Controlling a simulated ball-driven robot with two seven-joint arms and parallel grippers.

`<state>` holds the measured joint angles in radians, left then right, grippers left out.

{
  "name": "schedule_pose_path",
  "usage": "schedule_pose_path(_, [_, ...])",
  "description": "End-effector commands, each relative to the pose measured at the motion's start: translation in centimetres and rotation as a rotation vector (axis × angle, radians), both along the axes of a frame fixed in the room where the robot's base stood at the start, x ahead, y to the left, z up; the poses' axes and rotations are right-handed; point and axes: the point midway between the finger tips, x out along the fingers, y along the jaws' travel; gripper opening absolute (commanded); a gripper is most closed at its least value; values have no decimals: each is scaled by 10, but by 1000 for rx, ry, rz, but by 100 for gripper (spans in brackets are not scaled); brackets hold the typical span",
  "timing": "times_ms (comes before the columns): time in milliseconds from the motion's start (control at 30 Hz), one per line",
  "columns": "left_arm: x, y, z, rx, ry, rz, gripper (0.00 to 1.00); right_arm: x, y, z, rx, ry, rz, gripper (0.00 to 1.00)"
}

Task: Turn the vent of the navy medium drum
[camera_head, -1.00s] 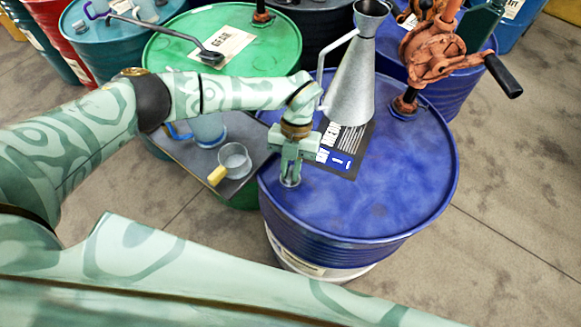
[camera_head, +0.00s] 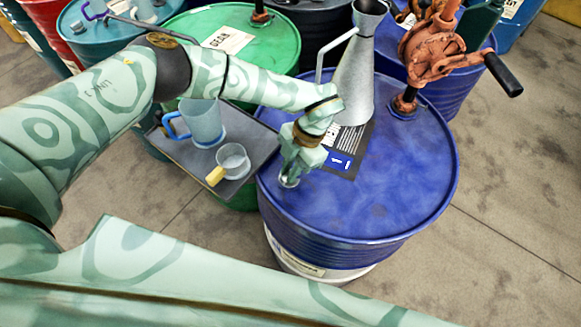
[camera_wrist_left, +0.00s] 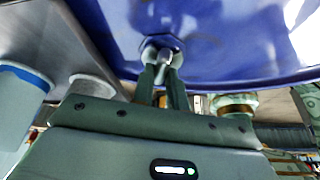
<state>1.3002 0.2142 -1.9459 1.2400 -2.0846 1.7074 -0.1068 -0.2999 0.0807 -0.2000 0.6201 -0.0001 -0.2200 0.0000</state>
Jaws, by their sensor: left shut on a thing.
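The navy medium drum (camera_head: 390,200) stands upright right of centre in the head view, its blue top also filling the upper part of the left wrist view (camera_wrist_left: 230,35). Its vent (camera_wrist_left: 163,55) is a small metal fitting near the rim at the drum's left front. My left gripper (camera_head: 289,180) reaches down onto the vent, and in the left wrist view its two fingers (camera_wrist_left: 162,80) are shut on it. In the head view the fingers mostly hide the vent. My right gripper is not in view.
A silver funnel can (camera_head: 352,85) and a rust-orange hand pump (camera_head: 430,50) stand on the drum top. Left of it, a grey tray (camera_head: 185,150) holds a jug (camera_head: 204,125) and a small cup (camera_head: 234,160). A green drum (camera_head: 270,45) stands behind. Bare floor lies at right.

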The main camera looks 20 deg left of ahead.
Motion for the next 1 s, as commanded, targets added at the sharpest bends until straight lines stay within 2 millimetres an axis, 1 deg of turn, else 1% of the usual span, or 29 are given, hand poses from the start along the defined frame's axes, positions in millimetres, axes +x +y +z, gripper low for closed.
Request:
schedule_pose_path(533, [1, 0, 1, 0, -4, -24, 0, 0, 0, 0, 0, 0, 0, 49])
schedule_pose_path(567, [1, 0, 1, -1, -3, -23, 23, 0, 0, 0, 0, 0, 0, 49])
schedule_pose_path(600, [1, 0, 1, -1, -3, -23, 34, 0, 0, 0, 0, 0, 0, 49])
schedule_pose_path(633, [1, 0, 1, -1, -3, -23, 36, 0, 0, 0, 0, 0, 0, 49])
schedule_pose_path(867, [0, 0, 0, -1, -2, -22, 36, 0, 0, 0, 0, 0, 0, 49])
schedule_pose_path(1000, [3, -2, 8, -1, -3, -22, 36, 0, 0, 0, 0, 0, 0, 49])
